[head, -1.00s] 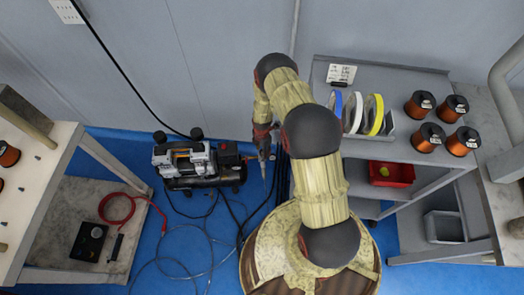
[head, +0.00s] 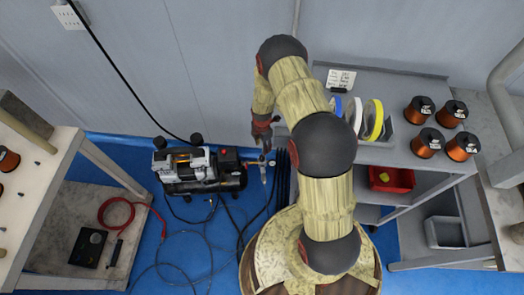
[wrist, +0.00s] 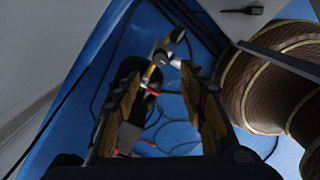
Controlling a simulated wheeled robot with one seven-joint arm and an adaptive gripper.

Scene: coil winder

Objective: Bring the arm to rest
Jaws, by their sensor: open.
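My gripper (head: 264,172) hangs from my bent arm in the middle of the head view, pointing down, beside the right end of the air compressor (head: 198,168). In the wrist view my gripper (wrist: 160,105) shows its two fingers spread apart with nothing held between them. Beyond the fingers the wrist view shows the blue floor, dark cables and part of the compressor (wrist: 158,58). The gripper looks apart from the compressor.
A grey cart (head: 385,158) with tape rolls (head: 372,119), copper wire spools (head: 428,142) and a red bin (head: 391,180) stands at right. A workbench (head: 45,165) stands at left. Hoses (head: 185,240) lie on the blue floor (head: 150,275). A grey wall (head: 190,60) is behind.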

